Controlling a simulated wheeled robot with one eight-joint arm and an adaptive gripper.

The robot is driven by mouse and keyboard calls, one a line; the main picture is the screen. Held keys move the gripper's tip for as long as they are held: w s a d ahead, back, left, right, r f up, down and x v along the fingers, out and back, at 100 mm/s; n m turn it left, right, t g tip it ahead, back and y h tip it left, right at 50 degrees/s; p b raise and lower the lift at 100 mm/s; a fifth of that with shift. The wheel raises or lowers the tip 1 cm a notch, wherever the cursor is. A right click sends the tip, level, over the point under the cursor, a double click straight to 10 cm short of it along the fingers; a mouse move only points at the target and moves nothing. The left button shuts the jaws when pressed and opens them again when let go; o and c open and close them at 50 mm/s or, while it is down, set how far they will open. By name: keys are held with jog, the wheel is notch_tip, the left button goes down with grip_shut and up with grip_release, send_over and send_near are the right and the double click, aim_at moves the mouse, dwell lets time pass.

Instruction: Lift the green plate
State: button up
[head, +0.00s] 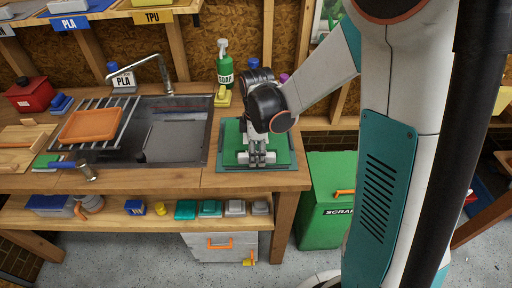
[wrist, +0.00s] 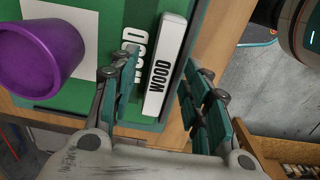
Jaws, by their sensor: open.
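The green plate (head: 232,150) lies flat on the bench to the right of the sink, on a darker mat-like base. In the wrist view the plate (wrist: 112,22) fills the upper left, with a white square, the word WOOD, and a raised white bar (wrist: 166,65) marked WOOD near its edge. My gripper (head: 257,158) is over the plate near its front edge and hides part of it. In the wrist view its fingers (wrist: 165,100) are apart, one on each side of the WOOD bar's line. Nothing is held. Whether the fingers touch the plate I cannot tell.
A purple cup (wrist: 40,55) shows over the white square in the wrist view. The sink (head: 178,130) with an orange board (head: 90,125) on its rack is left of the plate. A soap bottle (head: 224,70) stands behind. A green scrap bin (head: 325,200) stands right of the bench.

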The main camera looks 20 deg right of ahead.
grip_shut()
